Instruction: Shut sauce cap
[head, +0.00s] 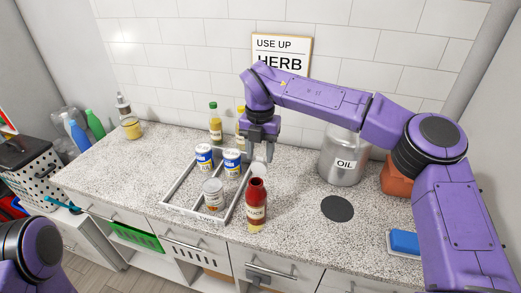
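A red sauce bottle (256,203) with a pale label stands upright near the counter's front edge, right of the metal tray. A whitish round piece (259,170), which looks like its cap, shows just above and behind the bottle's top; I cannot tell whether they are joined. My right gripper (261,157) points down just above this piece, its fingers slightly apart with nothing clearly between them. Contact with the cap cannot be made out. My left gripper is out of view; only part of my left arm shows at the lower left.
A metal tray (171,205) holds several cans and jars left of the bottle. Yellow bottles stand behind it. A large OIL canister (342,157), a dark round mat (337,208) and a blue sponge (404,241) are on the right. The counter's left part is mostly clear.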

